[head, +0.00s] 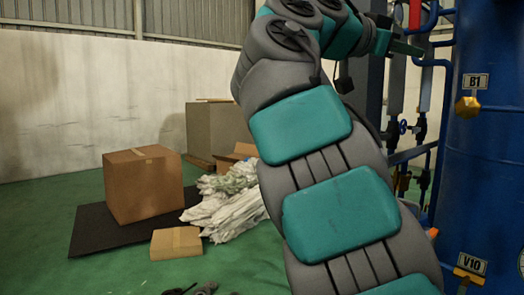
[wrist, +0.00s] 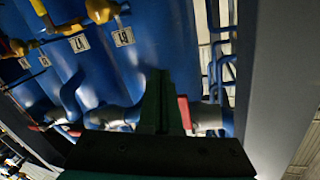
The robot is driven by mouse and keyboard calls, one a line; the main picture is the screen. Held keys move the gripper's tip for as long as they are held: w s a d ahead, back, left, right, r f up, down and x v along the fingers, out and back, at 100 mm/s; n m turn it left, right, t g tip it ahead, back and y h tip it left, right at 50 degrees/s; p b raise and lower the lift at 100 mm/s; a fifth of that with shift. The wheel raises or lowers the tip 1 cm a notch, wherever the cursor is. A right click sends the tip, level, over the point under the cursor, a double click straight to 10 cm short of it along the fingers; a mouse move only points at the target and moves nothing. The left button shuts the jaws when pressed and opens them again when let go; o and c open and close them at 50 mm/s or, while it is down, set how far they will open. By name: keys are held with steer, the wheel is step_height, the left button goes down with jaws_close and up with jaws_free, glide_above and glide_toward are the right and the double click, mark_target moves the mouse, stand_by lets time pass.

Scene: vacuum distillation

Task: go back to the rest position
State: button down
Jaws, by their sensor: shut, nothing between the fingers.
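My gripper (head: 408,48) is at the upper right in the head view, at the end of my raised arm, pointing right toward the blue pipework. In the wrist view its green fingers (wrist: 158,90) are together, with nothing seen between them. My arm covers the middle of the head view. A blue vessel (head: 490,150) stands on the right, with a yellow valve handle (head: 467,107) under label B1 (head: 475,81) and another under label V10 (head: 471,263). Whether the fingers touch any pipe is unclear.
A large cardboard box (head: 143,185) stands on a dark mat (head: 90,235) at left, with a smaller box (head: 176,243) nearby. White sacks (head: 225,200) are piled behind my arm. Blue pipes (wrist: 222,75) and a grey upright (wrist: 280,80) are near my gripper. Green floor (head: 40,210) at left is clear.

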steer(key=s+d+f+n+g+y, duration=0.1)
steer(key=s+f+n+y, duration=0.2)
steer(key=f, duration=0.8)
steer(key=s+d+f+n+g+y, duration=0.1)
steer(key=s+f+n+g+y, duration=0.2)
steer(key=f, duration=0.8)
steer(key=s+d+f+n+y, duration=0.2)
steer(key=f+n+y, duration=0.15)
steer(key=f, duration=0.85)
steer(key=s+a+f+n+g+y, duration=0.2)
steer(key=s+a+f, duration=0.6)
steer(key=s+f, duration=0.4)
steer(key=s+a+f+n+g+y, duration=0.2)
steer(key=s+a+f+n+y, duration=0.2)
steer(key=s+a+f, duration=0.4)
steer(key=s+f+n, duration=0.1)
steer(key=s+f, duration=0.3)
steer(key=f, duration=0.1)
steer(key=shift+s+a+f+n+g, duration=0.15)
steer(key=shift+f+n+g, duration=0.15)
steer(key=shift+f+n, duration=0.1)
steer(key=shift+a+y, duration=0.1)
steer(key=shift+y, duration=0.15)
